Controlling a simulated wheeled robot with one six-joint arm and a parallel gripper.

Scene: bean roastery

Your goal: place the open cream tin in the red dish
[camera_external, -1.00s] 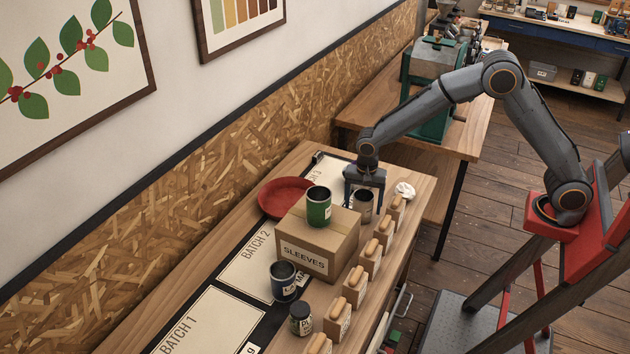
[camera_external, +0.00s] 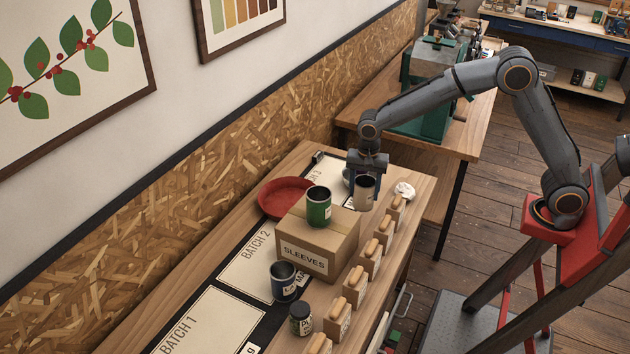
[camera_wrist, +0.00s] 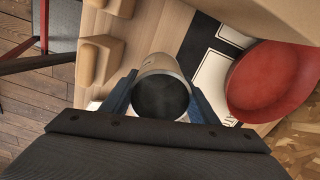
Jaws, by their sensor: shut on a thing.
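The open cream tin (camera_external: 364,193) is held upright in my gripper (camera_external: 367,170), raised above the counter behind the cardboard box. In the wrist view the tin (camera_wrist: 162,90) stands between the two blue fingers of my gripper (camera_wrist: 160,100), its open top and dark inside showing. The red dish (camera_external: 272,204) lies on the counter beside the wall, left of the tin and partly hidden by the box. In the wrist view the dish (camera_wrist: 270,85) is to the right of the tin, apart from it, and the part in view is empty.
A cardboard box marked SLEEVES (camera_external: 308,264) stands close to the dish, with a green tin (camera_external: 318,207) on top. Several wood-topped blocks (camera_external: 358,285) line the right edge. A crumpled white item (camera_external: 404,190) lies behind.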

